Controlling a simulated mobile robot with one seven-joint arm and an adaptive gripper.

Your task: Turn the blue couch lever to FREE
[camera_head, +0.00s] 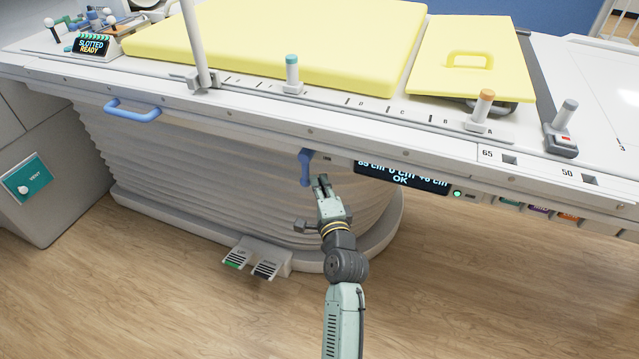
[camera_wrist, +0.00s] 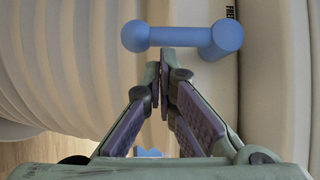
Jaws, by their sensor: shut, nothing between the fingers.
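The blue couch lever (camera_head: 306,168) hangs down from the side rail of the couch, below its edge. In the wrist view the lever (camera_wrist: 180,36) shows as a round hub at right and a bar with a ball end at left. A label reading something like "FREE" is partly visible beside the hub. My gripper (camera_head: 322,183) is just right of the lever's lower end in the head view. In the wrist view my gripper (camera_wrist: 163,62) has its fingertips together, close below the bar; I cannot tell whether they touch it. Nothing is between the fingers.
A display (camera_head: 401,177) reading "OK" sits right of the lever. A blue handle (camera_head: 132,111) is on the rail at left. Foot pedals (camera_head: 250,264) stand at the couch base. Yellow pads (camera_head: 285,40) lie on top. The wooden floor (camera_head: 190,290) in front is clear.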

